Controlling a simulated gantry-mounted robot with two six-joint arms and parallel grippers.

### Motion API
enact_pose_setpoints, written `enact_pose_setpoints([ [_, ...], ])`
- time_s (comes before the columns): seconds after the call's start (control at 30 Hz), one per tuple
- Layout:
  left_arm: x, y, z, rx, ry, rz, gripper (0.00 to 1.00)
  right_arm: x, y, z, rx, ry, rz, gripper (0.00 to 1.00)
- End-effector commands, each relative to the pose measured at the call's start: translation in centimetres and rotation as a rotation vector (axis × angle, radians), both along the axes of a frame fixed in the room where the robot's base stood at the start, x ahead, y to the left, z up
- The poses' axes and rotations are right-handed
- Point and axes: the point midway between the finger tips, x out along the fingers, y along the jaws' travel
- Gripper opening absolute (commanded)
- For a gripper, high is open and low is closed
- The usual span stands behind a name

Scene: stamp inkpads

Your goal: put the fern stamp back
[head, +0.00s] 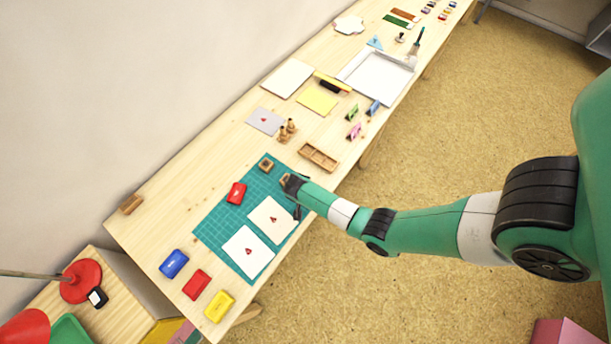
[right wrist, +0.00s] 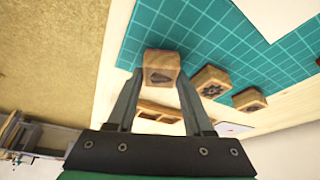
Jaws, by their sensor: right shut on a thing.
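My right gripper (right wrist: 157,78) is shut on a wooden stamp (right wrist: 161,62). The stamp's face shows a dark leaf-like motif, which fits a fern, between the two fingertips. In the head view my right gripper (head: 289,183) is over the upper right edge of the green mat (head: 208,226), and it mostly hides the held stamp. A wooden tray with compartments (head: 318,157) lies just beyond the gripper, off the mat. It also shows in the right wrist view (right wrist: 160,115), behind the fingers. My left gripper is not in view.
Another wooden block (head: 265,165) sits at the mat's top corner. Two wooden stamps (head: 283,134) (head: 292,126) stand near the tray. Blue (head: 174,263) and yellow (head: 219,306) pads lie at the near end.

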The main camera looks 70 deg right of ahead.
Motion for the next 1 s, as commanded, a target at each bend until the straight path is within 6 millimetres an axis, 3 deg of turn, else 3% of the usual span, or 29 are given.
enact_pose_setpoints([
  [0.37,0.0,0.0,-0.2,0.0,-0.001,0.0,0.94,0.0,0.0,-0.6,0.0,0.0,0.001,0.11],
  [0.4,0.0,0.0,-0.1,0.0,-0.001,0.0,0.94,0.0,0.0,-0.5,0.0,0.0,0.001,0.58],
  [0.53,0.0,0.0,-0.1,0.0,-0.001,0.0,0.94,0.0,0.0,-0.5,0.0,0.0,0.0,0.81],
  [0.83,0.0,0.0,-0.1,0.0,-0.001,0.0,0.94,0.0,0.0,-0.3,0.0,-0.001,0.0,0.81],
  [1.0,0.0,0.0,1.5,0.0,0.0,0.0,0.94,0.1,0.7,2.0,-0.001,-0.003,0.003,0.81],
])
